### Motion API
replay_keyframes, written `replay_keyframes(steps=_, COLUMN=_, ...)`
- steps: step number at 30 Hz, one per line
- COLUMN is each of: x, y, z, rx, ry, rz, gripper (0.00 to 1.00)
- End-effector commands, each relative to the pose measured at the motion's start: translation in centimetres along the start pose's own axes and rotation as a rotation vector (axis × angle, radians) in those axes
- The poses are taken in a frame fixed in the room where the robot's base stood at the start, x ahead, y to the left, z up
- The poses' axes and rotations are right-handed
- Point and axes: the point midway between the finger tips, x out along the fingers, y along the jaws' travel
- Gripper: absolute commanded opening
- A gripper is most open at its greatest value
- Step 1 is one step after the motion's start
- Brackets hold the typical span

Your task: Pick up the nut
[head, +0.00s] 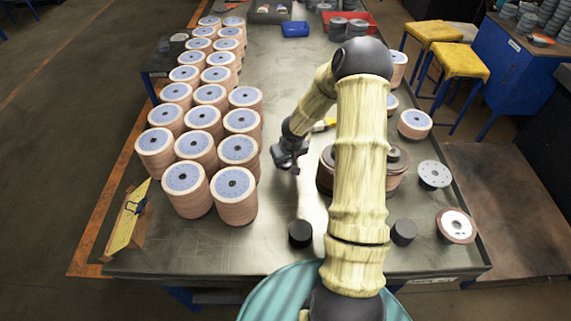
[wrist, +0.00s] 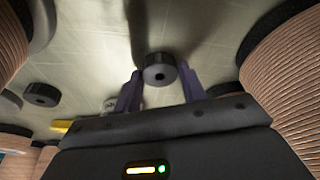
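A dark round nut (wrist: 159,70) with a small centre hole shows in the wrist view, between and just beyond the two fingertips. My gripper (wrist: 159,82) is open, with one dark finger on each side of this nut. I cannot tell whether either finger touches it. In the head view my gripper (head: 291,162) points down over the table, right of the disc stacks. I cannot tell which dark piece there matches this nut. Two dark round pieces, one at the front (head: 301,234) and one farther right (head: 403,232), stand on the table. Another dark nut (wrist: 41,94) shows at left in the wrist view.
Tall stacks of flap discs (head: 203,148) fill the table's left side. More stacks (head: 396,172) stand partly hidden behind my arm. Loose discs (head: 435,174) lie at the right. A blue bin (head: 295,29) is at the back. The table's front middle (head: 250,245) is mostly clear.

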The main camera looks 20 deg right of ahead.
Motion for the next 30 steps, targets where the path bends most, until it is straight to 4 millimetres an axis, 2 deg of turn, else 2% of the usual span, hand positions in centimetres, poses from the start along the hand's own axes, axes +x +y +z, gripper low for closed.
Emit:
replay_keyframes(steps=8, x=0.0, y=0.0, z=0.0, rx=0.000, ry=0.000, rz=0.000, gripper=0.18)
replay_keyframes(steps=13, x=-1.0, y=0.1, z=-0.3, rx=0.002, ry=0.002, rz=0.001, gripper=0.18)
replay_keyframes(steps=17, x=-2.9, y=0.0, z=-0.9, rx=0.002, ry=0.003, rz=0.001, gripper=0.18)
replay_keyframes(steps=24, x=-7.4, y=0.0, z=-2.3, rx=0.003, ry=0.004, rz=0.001, gripper=0.18)
replay_keyframes(steps=30, x=-9.4, y=0.0, z=-2.9, rx=0.001, ry=0.001, rz=0.000, gripper=0.18)
